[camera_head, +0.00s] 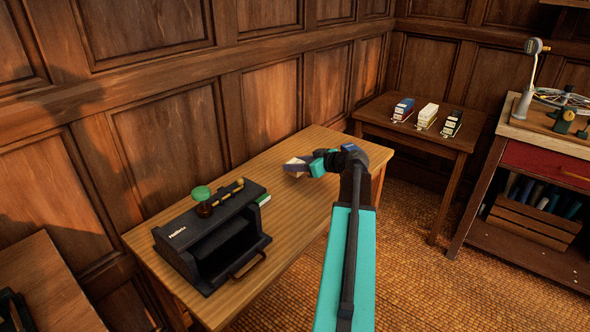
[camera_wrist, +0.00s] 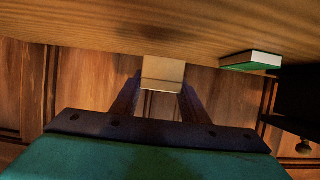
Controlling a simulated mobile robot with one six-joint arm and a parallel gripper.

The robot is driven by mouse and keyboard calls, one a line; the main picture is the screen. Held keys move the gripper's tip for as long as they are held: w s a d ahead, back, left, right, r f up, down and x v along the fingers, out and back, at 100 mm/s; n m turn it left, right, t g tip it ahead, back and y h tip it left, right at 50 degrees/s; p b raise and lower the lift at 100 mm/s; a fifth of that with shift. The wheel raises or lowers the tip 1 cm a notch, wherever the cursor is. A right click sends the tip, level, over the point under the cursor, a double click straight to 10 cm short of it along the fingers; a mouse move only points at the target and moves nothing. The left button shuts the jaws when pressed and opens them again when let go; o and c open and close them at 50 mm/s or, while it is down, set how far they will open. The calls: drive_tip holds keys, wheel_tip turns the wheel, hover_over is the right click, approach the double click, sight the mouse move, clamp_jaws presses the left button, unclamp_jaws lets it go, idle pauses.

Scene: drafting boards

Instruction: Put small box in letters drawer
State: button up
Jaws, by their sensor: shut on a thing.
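A small pale tan box (camera_head: 295,165) is held between the fingers of my gripper (camera_head: 309,164), over the far part of the long wooden table. The box (camera_wrist: 163,72) also shows in the wrist view, between the two dark fingers of my gripper (camera_wrist: 160,88). The gripper is shut on it. A black desk unit (camera_head: 180,240) stands at the near left of the table. Its front is open and dark inside, and a drawer with a brass handle (camera_head: 248,265) sticks out at the bottom. I see no readable "letters" label.
A green-and-white book or block (camera_wrist: 252,61) lies beside the black unit. A green-topped object (camera_head: 202,193) and a brass piece (camera_head: 228,192) are on the unit. Panelled walls stand close behind.

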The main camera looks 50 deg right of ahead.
drive_tip(key=shift+w+d+f, duration=0.1)
drive_tip(key=shift+w+d, duration=0.45)
drive_tip(key=shift+w, duration=0.35)
drive_tip(key=shift+f, duration=0.1)
drive_tip(key=shift+f, duration=1.65)
drive_tip(key=shift+f, duration=0.15)
drive_tip(key=o, duration=1.1)
drive_tip(key=shift+r, duration=0.2)
drive_tip(key=v, duration=1.2)
